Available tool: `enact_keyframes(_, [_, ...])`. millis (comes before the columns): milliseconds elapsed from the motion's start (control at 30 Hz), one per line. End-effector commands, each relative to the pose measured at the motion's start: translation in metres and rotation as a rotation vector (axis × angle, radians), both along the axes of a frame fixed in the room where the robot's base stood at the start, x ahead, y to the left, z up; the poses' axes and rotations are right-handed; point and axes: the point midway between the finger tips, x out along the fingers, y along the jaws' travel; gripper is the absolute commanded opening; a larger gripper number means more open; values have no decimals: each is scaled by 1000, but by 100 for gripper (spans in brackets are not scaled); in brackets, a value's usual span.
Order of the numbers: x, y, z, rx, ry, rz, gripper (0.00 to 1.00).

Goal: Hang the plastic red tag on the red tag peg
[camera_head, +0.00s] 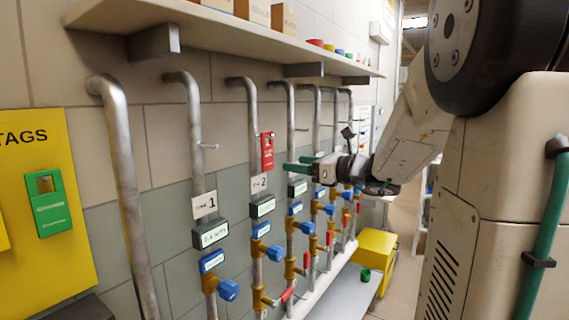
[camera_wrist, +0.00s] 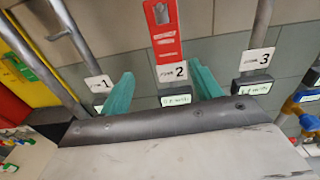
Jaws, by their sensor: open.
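The red tag (camera_head: 267,151) hangs upright at the pipe with the number 2 plate (camera_head: 259,183). A small peg tip seems to show at its top, but I cannot tell clearly how it is held. My gripper (camera_head: 297,166) is open and empty, with teal fingers, just right of the tag in the head view. In the wrist view the red tag (camera_wrist: 165,38) stands upright beyond the gap between my fingers (camera_wrist: 162,92), and nothing is between them. Which peg is the red tag peg is not marked in these views.
A bare peg (camera_head: 208,147) sticks out from pipe 1. A yellow TAGS board (camera_head: 75,275) with a green tag (camera_head: 49,204) is at the left. A shelf (camera_head: 215,30) runs above. Blue-handled valves (camera_head: 228,290) line the pipes below. A yellow box (camera_head: 374,248) stands at the lower right.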

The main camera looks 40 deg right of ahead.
Motion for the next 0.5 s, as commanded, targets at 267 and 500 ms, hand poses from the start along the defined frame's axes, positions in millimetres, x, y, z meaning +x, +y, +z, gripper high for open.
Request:
enact_keyframes(267, [14, -7, 3, 38, -10, -27, 64])
enact_keyframes(500, [41, 4, 2, 35, -9, -26, 64])
